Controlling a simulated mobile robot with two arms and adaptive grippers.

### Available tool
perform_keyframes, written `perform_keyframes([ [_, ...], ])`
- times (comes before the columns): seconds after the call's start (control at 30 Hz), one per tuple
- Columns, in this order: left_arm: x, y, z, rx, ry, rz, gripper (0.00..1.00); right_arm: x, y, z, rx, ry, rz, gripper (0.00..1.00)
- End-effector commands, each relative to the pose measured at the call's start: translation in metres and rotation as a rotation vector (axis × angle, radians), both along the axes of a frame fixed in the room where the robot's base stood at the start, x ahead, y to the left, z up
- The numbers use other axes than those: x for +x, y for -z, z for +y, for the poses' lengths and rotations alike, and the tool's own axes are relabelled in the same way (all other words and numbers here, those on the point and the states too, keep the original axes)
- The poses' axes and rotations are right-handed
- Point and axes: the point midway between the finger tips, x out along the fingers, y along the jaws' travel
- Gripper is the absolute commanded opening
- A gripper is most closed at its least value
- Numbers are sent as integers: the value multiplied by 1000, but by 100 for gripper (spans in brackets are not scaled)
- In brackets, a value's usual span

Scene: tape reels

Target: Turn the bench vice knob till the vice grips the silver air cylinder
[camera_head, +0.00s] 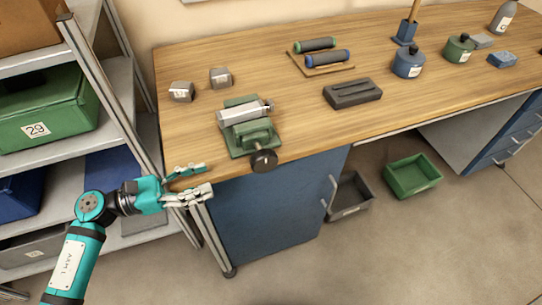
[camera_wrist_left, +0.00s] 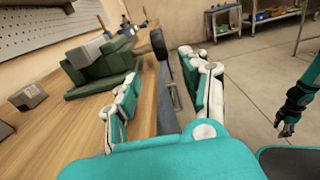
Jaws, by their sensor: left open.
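The green bench vice (camera_head: 250,139) stands near the front left edge of the bench, its black round knob (camera_head: 263,160) jutting over the edge. The silver air cylinder (camera_head: 243,112) lies between the vice jaws; I cannot tell whether both jaws touch it. My left gripper (camera_head: 207,178) is open and empty, left of the knob and apart from it. In the left wrist view the knob (camera_wrist_left: 159,44) shows edge-on beyond and between the open fingers, with the vice (camera_wrist_left: 100,66) to its left. My right gripper (camera_wrist_left: 286,122) hangs small at the far right there.
Two grey blocks (camera_head: 181,92) (camera_head: 221,77) sit behind the vice. A dark slotted block (camera_head: 352,93) lies to its right. A shelf rack (camera_head: 100,100) stands left of the bench. Open floor lies in front, with a green bin (camera_head: 413,176) under the bench.

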Motion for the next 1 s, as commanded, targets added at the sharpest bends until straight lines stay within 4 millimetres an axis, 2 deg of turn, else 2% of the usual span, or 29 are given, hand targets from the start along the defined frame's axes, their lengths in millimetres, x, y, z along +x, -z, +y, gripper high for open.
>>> perform_keyframes([
  [0.1,8,-5,-25,-5,2,0,46,-2,-11,15,18,0,2,46],
  [0.2,15,-5,-46,-6,1,0,46,-3,-18,21,25,-2,3,46],
  [0.6,40,-4,-123,-5,1,2,46,-3,-41,3,3,0,4,46],
  [0.8,46,-2,-141,-3,0,2,46,-3,-45,2,2,1,4,46],
  [1.0,47,0,-145,-2,0,2,46,-3,-45,3,3,1,4,46],
])
